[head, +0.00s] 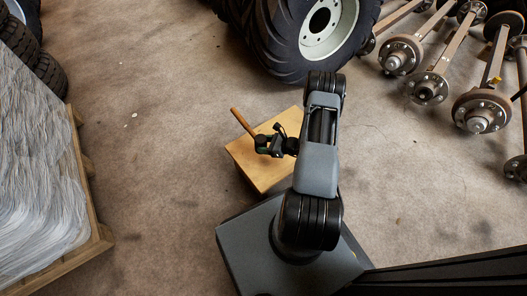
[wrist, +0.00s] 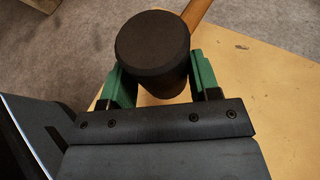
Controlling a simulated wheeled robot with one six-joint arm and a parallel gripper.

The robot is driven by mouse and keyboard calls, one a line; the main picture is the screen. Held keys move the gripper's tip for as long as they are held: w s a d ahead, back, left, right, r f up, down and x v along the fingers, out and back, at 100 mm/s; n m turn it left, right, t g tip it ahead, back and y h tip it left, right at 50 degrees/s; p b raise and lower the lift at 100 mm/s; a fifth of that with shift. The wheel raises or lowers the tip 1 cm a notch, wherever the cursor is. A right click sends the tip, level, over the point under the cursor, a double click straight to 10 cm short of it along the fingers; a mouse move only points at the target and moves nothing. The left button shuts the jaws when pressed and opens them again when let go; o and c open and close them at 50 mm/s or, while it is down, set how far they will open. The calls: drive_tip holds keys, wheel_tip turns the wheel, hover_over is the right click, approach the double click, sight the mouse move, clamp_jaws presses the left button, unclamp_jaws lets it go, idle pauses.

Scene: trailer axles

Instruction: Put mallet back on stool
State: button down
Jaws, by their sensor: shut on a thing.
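The mallet has a dark cylindrical head (wrist: 153,53) and a wooden handle (head: 242,122). In the wrist view its head sits between the two green fingers of my gripper (wrist: 160,85), with the handle running up to the right. My gripper (head: 269,146) is shut on the mallet head. The stool (head: 258,175) has a flat light wooden top and lies below the gripper in the head view. Its top also shows in the wrist view (wrist: 255,95) under the mallet. I cannot tell whether the mallet touches the stool top. My arm hides the stool's right part.
A large tyre with a pale rim (head: 327,25) stands beyond the stool. Several axles with hubs (head: 428,88) lie at the upper right. A wrapped pallet load (head: 38,165) stands at the left. The concrete floor between pallet and stool is clear.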

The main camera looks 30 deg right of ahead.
drive_tip(key=f+b, duration=0.1)
drive_tip(key=f, duration=0.1)
drive_tip(key=f+b, duration=0.1)
drive_tip(key=f, duration=0.1)
drive_tip(key=shift+a+f+b, duration=0.1)
drive_tip(key=shift+a+b, duration=0.25)
drive_tip(key=shift+a, duration=0.05)
drive_tip(key=c, duration=0.8)
unclamp_jaws()
drive_tip(key=shift+f, duration=0.1)
drive_tip(key=o, duration=0.5)
drive_tip(key=shift+c, duration=0.2)
